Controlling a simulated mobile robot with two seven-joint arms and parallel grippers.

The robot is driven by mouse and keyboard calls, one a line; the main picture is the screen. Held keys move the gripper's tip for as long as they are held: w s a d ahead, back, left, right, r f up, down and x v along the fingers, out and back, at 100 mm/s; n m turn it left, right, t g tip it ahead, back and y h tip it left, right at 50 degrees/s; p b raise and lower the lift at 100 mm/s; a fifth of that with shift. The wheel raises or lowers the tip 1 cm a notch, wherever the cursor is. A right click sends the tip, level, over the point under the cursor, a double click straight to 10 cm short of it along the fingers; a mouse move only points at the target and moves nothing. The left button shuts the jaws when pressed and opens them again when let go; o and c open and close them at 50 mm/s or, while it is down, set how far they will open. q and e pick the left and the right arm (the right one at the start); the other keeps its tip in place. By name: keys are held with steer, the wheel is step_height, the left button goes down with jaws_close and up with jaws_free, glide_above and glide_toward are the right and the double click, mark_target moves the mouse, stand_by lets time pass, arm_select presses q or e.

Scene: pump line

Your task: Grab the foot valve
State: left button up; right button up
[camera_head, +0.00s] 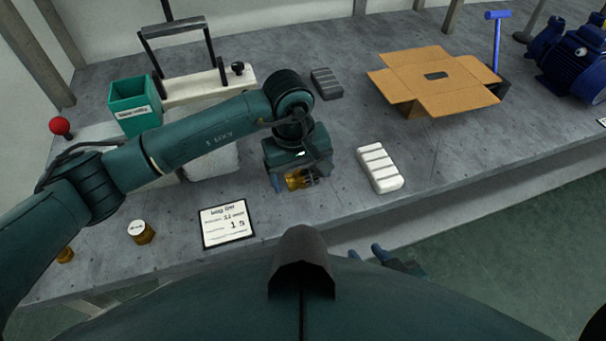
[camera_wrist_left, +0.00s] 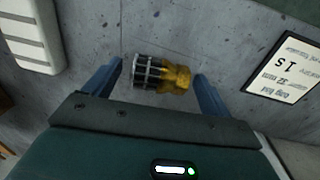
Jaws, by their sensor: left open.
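The foot valve, with a brass body and a black slotted strainer, lies on its side on the grey bench. It shows in the left wrist view (camera_wrist_left: 162,74) between the two blue fingers of my open left gripper (camera_wrist_left: 157,71), with a gap at each side. In the head view the brass part of the foot valve (camera_head: 297,180) shows beneath my left gripper (camera_head: 295,184), and the rest is partly hidden by the gripper. My right gripper (camera_head: 381,253) shows only in part in front of the bench edge; its opening is unclear.
A white ribbed block (camera_head: 380,168) lies right of my left gripper. A printed card (camera_head: 227,223) and a brass fitting (camera_head: 140,232) lie to the left. A cardboard box (camera_head: 440,80), a dark ribbed block (camera_head: 326,83) and a blue pump (camera_head: 577,58) stand farther back.

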arm_select(q)
steer(key=c, duration=1.1)
steer(key=shift+c, duration=0.2)
